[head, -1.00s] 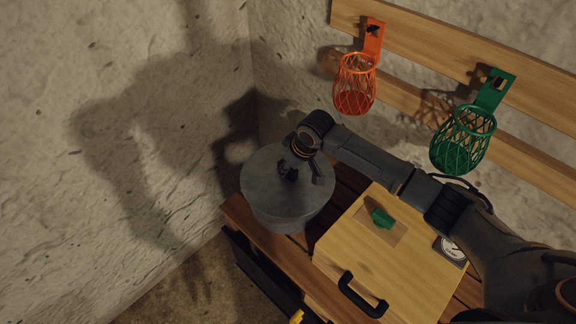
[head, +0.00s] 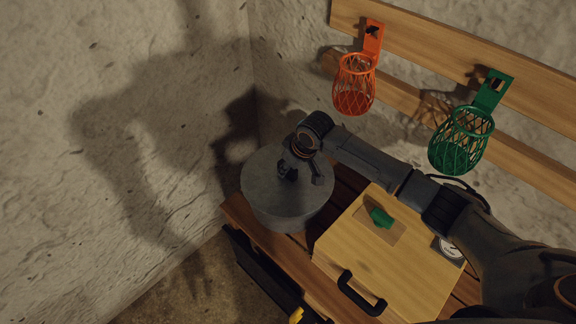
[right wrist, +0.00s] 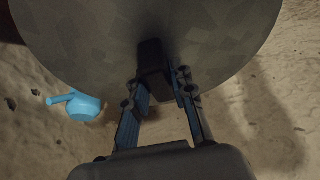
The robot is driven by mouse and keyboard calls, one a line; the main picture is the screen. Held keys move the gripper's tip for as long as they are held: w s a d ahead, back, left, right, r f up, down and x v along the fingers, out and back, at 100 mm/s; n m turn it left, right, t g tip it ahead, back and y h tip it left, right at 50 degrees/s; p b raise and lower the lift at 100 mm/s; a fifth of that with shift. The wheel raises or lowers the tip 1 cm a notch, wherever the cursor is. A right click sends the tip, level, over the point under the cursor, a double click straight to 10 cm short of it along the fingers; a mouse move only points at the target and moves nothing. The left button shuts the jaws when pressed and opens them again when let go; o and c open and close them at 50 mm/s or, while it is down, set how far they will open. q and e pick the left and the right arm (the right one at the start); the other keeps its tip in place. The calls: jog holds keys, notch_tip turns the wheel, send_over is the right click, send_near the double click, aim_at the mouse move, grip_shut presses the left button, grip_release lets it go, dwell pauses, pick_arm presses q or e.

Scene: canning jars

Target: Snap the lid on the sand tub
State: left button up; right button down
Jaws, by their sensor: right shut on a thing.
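The round grey lid (head: 262,183) lies level over the sand tub (head: 283,222), a grey round tub at the left end of the wooden bench. I cannot tell whether the lid is fully seated on the rim. My right gripper (head: 289,172) reaches down onto the middle of the lid. In the right wrist view, the gripper (right wrist: 160,88) is shut on the lid's dark knob (right wrist: 151,62), with the grey lid (right wrist: 230,35) filling the top. The tub's inside is hidden. My left gripper is not in view.
A wooden box (head: 345,235) with a black handle (head: 361,296) and a green object (head: 381,217) on top stands right of the tub. An orange basket (head: 353,95) and green basket (head: 461,145) hang behind. A blue watering can (right wrist: 85,108) shows in the right wrist view.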

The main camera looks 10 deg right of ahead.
dwell(0.4)
jog(key=c, duration=1.1)
grip_release()
jog(key=shift+o, duration=0.4)
jog(key=o, duration=0.4)
jog(key=shift+o, duration=0.2)
jog(key=shift+r, duration=0.15)
notch_tip(320, 180, up, 5)
jog(key=p, duration=0.5)
jog(key=shift+r+p, duration=0.65)
jog(key=shift+r, duration=0.25)
jog(key=shift+f, duration=0.1)
